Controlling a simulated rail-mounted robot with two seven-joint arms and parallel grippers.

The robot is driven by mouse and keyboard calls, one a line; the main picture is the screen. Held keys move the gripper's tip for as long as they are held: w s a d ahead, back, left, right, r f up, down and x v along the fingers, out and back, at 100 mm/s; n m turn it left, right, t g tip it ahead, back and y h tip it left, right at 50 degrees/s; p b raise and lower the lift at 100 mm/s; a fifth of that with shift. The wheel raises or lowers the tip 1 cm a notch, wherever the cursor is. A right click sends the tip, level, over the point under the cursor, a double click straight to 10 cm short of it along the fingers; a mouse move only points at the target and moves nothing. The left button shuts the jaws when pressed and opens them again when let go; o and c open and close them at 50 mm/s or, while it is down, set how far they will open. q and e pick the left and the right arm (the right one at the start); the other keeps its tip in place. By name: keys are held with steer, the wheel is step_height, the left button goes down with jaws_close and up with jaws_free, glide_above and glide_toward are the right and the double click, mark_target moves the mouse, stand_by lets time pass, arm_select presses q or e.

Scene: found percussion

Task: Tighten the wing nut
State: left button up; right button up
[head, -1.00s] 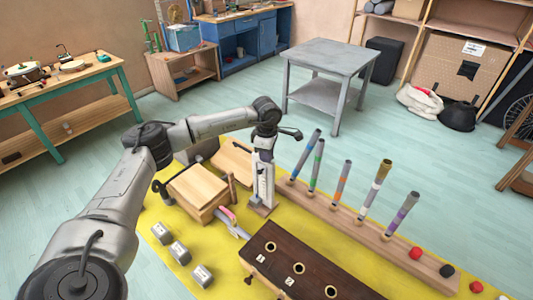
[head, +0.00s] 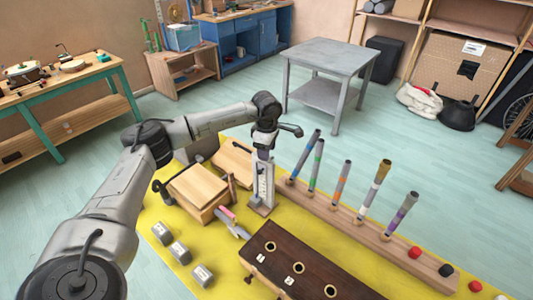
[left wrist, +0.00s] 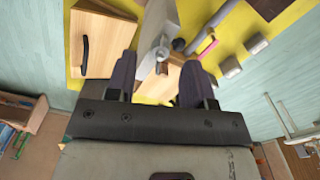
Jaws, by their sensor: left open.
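A metal stand with a pale scale plate (head: 263,182) stands upright on the yellow mat, left of the row of tubes. My left gripper (head: 264,147) points down at the top of this stand and hides it in the head view. In the left wrist view, the left gripper (left wrist: 160,68) is open, with its two dark fingers apart. A small grey winged part, seemingly the wing nut (left wrist: 162,53), shows between and just beyond the fingertips. I cannot tell whether either finger touches it. My right gripper is not in view.
A wooden box (head: 201,190) stands left of the stand, with a pink-handled tool (head: 230,220) in front. Several grey weights (head: 180,252) lie front left. A rail with several upright tubes (head: 330,208) and a dark holed block (head: 285,250) are to the right.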

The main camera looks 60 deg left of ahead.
arm_select(q)
step_height(320, 180, up, 12)
steer(key=p, duration=0.1)
stand_by(0.5)
